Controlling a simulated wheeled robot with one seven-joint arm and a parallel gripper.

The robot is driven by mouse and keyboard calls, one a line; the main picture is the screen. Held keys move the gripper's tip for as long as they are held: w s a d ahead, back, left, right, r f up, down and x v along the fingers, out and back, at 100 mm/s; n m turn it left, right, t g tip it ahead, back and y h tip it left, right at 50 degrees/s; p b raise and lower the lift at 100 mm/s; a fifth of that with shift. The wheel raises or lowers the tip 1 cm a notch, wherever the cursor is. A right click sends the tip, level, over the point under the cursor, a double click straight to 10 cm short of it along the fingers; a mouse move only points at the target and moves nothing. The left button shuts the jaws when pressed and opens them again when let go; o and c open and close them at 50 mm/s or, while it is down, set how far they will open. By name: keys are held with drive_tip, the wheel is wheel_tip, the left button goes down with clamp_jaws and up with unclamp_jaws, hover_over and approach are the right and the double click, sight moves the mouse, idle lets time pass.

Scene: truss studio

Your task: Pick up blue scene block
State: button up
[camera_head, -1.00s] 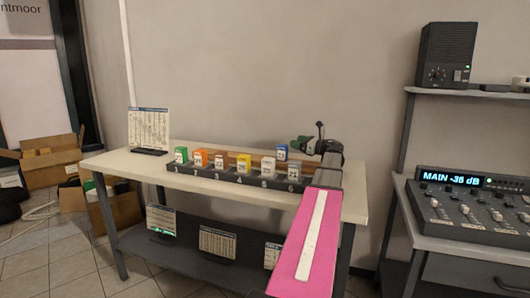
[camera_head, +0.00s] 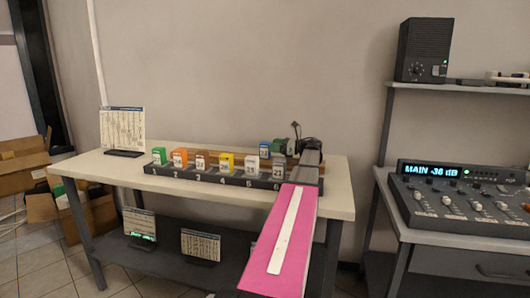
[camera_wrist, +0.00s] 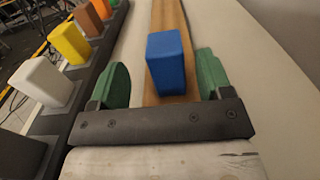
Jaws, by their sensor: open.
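The blue scene block (camera_head: 265,149) stands upright at the back right of the long table, behind the numbered rack. In the wrist view the blue block (camera_wrist: 170,62) stands on a wooden strip (camera_wrist: 172,14), ahead of and between the two green fingers of my gripper (camera_wrist: 156,82). The fingers are spread wide, and neither visibly touches the block.
The dark numbered rack (camera_head: 205,178) holds several coloured blocks, among them a white block (camera_wrist: 42,80) and a yellow block (camera_wrist: 71,43) left of my gripper. A document stand (camera_head: 122,130) is at the table's left. A mixing desk (camera_head: 460,205) stands to the right.

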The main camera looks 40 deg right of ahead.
sight(265, 143)
drive_tip(key=x, duration=0.5)
drive_tip(key=shift+w+d+f, duration=0.1)
drive_tip(key=shift+w+d, duration=0.1)
drive_tip(key=shift+d, duration=0.05)
drive_tip(key=c, duration=1)
drive_tip(key=shift+c, duration=0.2)
